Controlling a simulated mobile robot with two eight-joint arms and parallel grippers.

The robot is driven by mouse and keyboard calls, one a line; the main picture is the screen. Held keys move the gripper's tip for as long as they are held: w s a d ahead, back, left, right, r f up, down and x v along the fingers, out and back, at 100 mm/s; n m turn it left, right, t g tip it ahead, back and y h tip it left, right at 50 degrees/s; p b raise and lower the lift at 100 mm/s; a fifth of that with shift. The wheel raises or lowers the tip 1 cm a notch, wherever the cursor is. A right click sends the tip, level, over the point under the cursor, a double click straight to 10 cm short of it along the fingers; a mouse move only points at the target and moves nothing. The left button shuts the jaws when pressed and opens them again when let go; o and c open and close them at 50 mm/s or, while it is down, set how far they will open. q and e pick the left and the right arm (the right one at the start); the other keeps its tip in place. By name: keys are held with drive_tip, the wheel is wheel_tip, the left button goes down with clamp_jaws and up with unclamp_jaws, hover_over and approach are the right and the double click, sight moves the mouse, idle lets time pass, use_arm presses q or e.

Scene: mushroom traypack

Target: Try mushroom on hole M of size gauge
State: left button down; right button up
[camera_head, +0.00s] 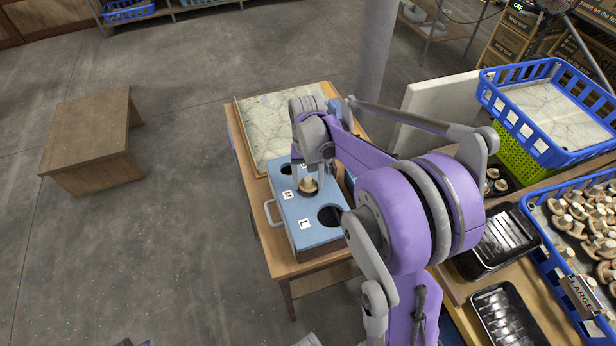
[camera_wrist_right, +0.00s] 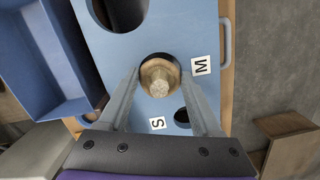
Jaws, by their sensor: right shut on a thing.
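The blue size gauge (camera_head: 322,237) stands on a small wooden table, with holes marked S, M and L. It also shows in the wrist view (camera_wrist_right: 118,62). My right gripper (camera_head: 308,177) is over the middle hole, beside the M label (camera_wrist_right: 201,65). Its fingers (camera_wrist_right: 159,76) are shut on a tan mushroom (camera_wrist_right: 158,79), stem end toward the wrist camera. The mushroom (camera_head: 308,185) is at hole M, and a dark crescent of the hole shows around part of it. How deep it sits cannot be told. My left gripper is not in view.
A wooden-edged tray (camera_head: 262,139) lies behind the gauge on the table. At right are black trays (camera_head: 507,312), a blue crate of mushrooms labelled LARGE (camera_head: 545,257), and another blue crate (camera_head: 540,152). Bare floor lies to the left, with a low wooden table (camera_head: 88,121).

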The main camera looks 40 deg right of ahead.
drive_tip(key=shift+f, duration=0.1)
idle(0.3)
drive_tip(key=o, duration=1)
drive_tip(key=r, duration=0.7)
drive_tip(key=w+r, duration=0.1)
drive_tip(key=r, duration=0.2)
drive_tip(key=shift+w+d+r+p, duration=0.1)
drive_tip(key=shift+d+r+p, duration=0.2)
drive_tip(key=shift+r+p, duration=0.05)
drive_tip(key=s+a+f+n+t, duration=0.2)
drive_tip(key=s+a, duration=0.3)
drive_tip(key=s+a+f+n+t, duration=0.2)
drive_tip(key=s+a, duration=0.3)
drive_tip(key=s+a+f+n+t, duration=0.2)
drive_tip(key=s+a+n, duration=0.1)
drive_tip(key=s+a, duration=0.2)
drive_tip(key=shift+a+f+t+h, duration=0.1)
drive_tip(key=shift+f+t+h, duration=0.1)
drive_tip(key=shift+t+h, duration=0.15)
